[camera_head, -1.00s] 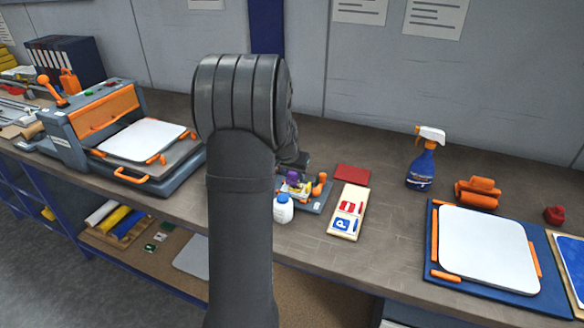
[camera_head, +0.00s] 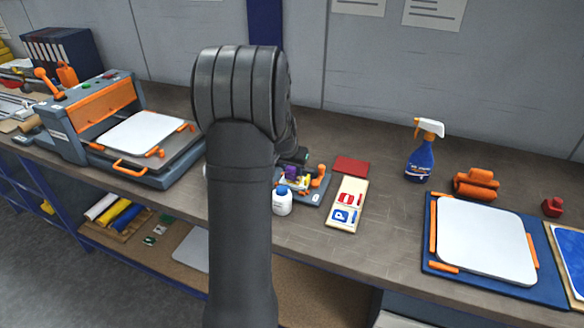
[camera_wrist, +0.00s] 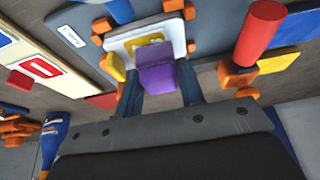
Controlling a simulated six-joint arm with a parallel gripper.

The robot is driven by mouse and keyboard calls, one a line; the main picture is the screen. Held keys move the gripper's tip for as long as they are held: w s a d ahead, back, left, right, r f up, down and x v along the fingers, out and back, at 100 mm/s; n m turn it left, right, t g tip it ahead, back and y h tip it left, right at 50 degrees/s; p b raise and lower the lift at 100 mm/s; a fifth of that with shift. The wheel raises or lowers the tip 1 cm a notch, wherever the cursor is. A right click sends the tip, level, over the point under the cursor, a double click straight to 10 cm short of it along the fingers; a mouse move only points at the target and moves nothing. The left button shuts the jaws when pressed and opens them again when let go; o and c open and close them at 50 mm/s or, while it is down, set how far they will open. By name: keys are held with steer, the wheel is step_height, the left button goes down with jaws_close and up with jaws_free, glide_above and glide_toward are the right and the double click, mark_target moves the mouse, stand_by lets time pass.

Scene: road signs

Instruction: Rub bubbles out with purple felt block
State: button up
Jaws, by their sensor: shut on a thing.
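The purple felt block (camera_wrist: 157,76) is in my gripper (camera_wrist: 158,88), between its two blue fingers in the wrist view. It is in front of a small white plate (camera_wrist: 120,45) with a yellow patch (camera_wrist: 148,42); I cannot tell whether block and plate touch. Orange clamps (camera_wrist: 102,26) sit around the plate on a grey-blue board (camera_wrist: 215,30). In the head view a bit of the purple block (camera_head: 291,172) shows over the board (camera_head: 312,198), while my arm hides most of my gripper. No bubbles can be made out.
A white bottle with blue cap (camera_head: 282,203) stands at the board's front edge. A red cylinder on an orange base (camera_wrist: 262,28) rises close beside the plate. A sign card (camera_head: 347,204) and red pad (camera_head: 351,165) lie to the right.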

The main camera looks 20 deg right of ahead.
steer(key=shift+f, duration=0.55)
steer(key=shift+w+d, duration=0.1)
steer(key=shift+w+d, duration=0.2)
steer(key=shift+d, duration=0.05)
steer(key=shift+s+a, duration=0.6)
steer(key=shift+w+d, duration=0.45)
steer(key=shift+w, duration=0.05)
steer(key=shift+s+a+r, duration=0.1)
steer(key=shift+s+a, duration=0.05)
